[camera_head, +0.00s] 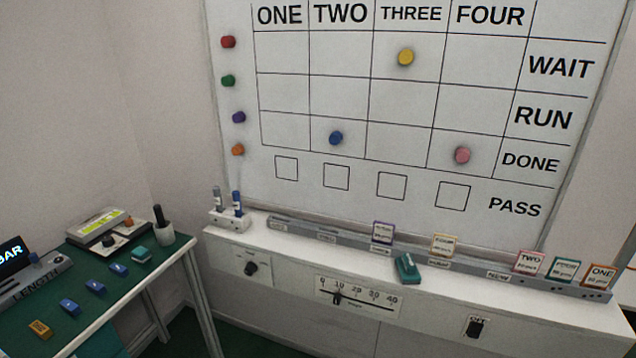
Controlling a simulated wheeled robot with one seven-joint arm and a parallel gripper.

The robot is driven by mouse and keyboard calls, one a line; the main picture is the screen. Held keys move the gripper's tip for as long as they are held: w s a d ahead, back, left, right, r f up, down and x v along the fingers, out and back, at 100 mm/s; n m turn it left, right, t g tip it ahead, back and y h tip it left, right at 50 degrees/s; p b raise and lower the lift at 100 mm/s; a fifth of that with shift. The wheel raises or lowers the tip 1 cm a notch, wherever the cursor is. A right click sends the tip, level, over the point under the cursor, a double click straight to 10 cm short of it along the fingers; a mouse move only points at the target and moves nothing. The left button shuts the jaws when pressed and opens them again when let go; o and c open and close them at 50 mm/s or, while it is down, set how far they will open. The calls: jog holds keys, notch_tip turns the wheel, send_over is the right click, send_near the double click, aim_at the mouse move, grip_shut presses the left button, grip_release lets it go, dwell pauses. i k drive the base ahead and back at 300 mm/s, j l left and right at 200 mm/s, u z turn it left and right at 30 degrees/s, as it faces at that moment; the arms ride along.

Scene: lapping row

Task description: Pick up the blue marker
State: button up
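The blue marker (237,203) stands upright in a small white holder (229,222) at the left end of the ledge below the whiteboard. A grey marker (218,198) stands upright beside it, to its left. The lower ends of both markers are hidden in the holder. My gripper is not in view.
The whiteboard (390,115) carries several coloured magnets. A grey rail (330,238) with small cards and a teal block (406,268) lie right of the holder. A green-topped table (100,308) with several small blocks and a dark-handled tool in a cup (163,232) stands at left.

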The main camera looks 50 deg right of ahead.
aim_at(237, 205)
jog(key=i+z, duration=0.25)
jog(key=i, duration=0.3)
jog(key=i+j+z, duration=0.2)
jog(key=i, duration=0.3)
jog(key=l, duration=0.1)
